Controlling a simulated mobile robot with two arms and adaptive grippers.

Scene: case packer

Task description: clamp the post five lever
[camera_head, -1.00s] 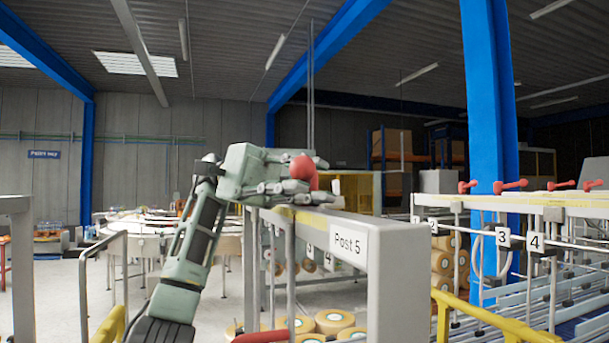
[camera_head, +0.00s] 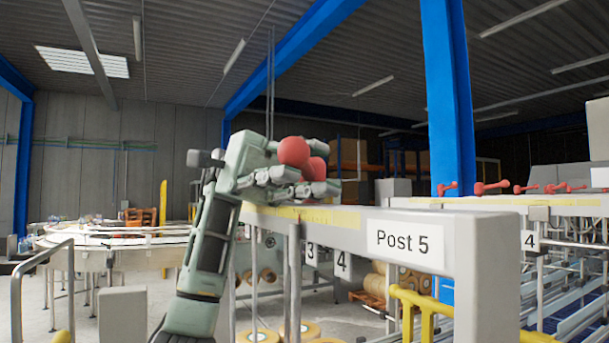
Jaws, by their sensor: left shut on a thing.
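The post five lever (camera_head: 294,151) has a round red knob, and a second red part shows just below and right of it. My left gripper (camera_head: 305,177) is shut on the lever, with its fingers around the red part above the rail. The fingers hide most of the lever and its mount. The grey rail (camera_head: 462,247) beneath carries a white "Post 5" label (camera_head: 403,246) on its near end. My right gripper is not in view.
Several red levers (camera_head: 490,188) stand on another rail at the right. A yellow guard rail (camera_head: 425,305) is in front of it. Number plates 3 and 4 (camera_head: 342,264) hang under the Post 5 rail. A round conveyor (camera_head: 110,245) is at the back left.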

